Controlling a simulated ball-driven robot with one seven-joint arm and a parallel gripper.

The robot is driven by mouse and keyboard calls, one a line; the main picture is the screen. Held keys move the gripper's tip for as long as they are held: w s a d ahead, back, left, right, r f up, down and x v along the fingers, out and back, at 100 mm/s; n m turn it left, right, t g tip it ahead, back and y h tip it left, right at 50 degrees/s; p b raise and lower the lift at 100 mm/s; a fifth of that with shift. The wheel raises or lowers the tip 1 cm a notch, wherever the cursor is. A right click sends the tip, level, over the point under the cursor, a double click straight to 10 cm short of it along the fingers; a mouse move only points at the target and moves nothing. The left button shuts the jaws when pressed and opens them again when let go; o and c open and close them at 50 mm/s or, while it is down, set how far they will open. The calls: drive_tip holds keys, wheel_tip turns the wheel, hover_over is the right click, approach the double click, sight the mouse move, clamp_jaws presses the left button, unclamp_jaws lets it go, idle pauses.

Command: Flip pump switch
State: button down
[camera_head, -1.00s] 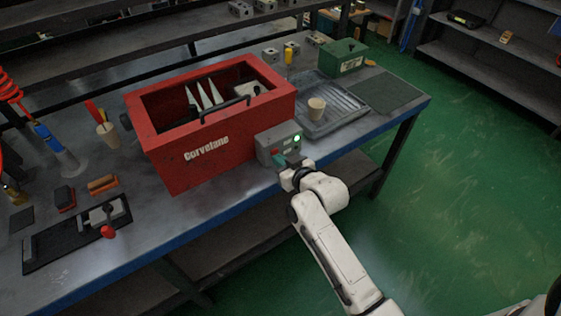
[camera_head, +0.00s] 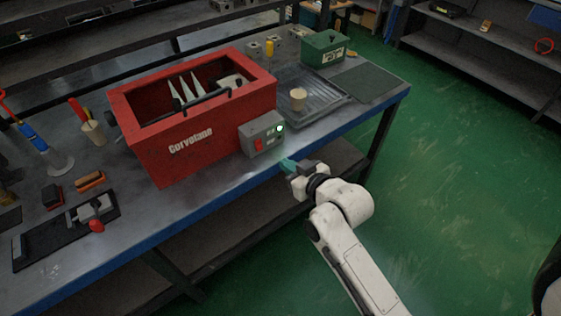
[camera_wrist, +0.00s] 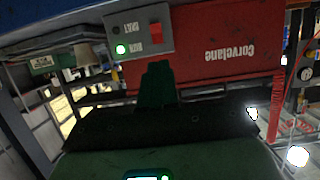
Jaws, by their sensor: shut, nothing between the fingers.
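The grey control box (camera_head: 262,134) stands at the front right corner of the red Corvelane tank (camera_head: 195,135). It carries a red switch (camera_head: 258,144) and a lit green lamp (camera_head: 280,128). In the wrist view the box (camera_wrist: 138,35) appears upside down, with the red switch (camera_wrist: 155,34) and the green lamp (camera_wrist: 120,49) in plain sight. My gripper (camera_head: 288,164) is shut and empty, in front of the bench edge and to the right of the box, apart from it. In the wrist view its fingers (camera_wrist: 157,82) point toward the box and tank.
A grey drain tray (camera_head: 330,104) with a beige cup (camera_head: 298,99) is right of the tank. A green box (camera_head: 323,48) stands behind it. A black mat (camera_head: 65,236) with a red-knobbed clamp lies at left. The green floor (camera_head: 450,190) at right is clear.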

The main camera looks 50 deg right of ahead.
sight(259, 145)
drive_tip(key=shift+s+a+r, duration=0.1)
drive_tip(key=shift+s+r, duration=0.05)
drive_tip(key=shift+s, duration=0.2)
drive_tip(key=b, duration=0.2)
drive_tip(key=f+b, duration=0.1)
drive_tip(key=b, duration=0.1)
drive_tip(key=shift+s+d+f+b, duration=0.25)
drive_tip(key=shift+d+b, duration=0.05)
drive_tip(key=shift+d, duration=0.1)
drive_tip(key=shift+r, duration=0.1)
drive_tip(key=x, duration=1.4)
drive_tip(key=shift+s+f+p, duration=0.15)
drive_tip(key=shift+f+p, duration=0.05)
drive_tip(key=shift+p, duration=0.2)
drive_tip(key=shift+f, duration=0.1)
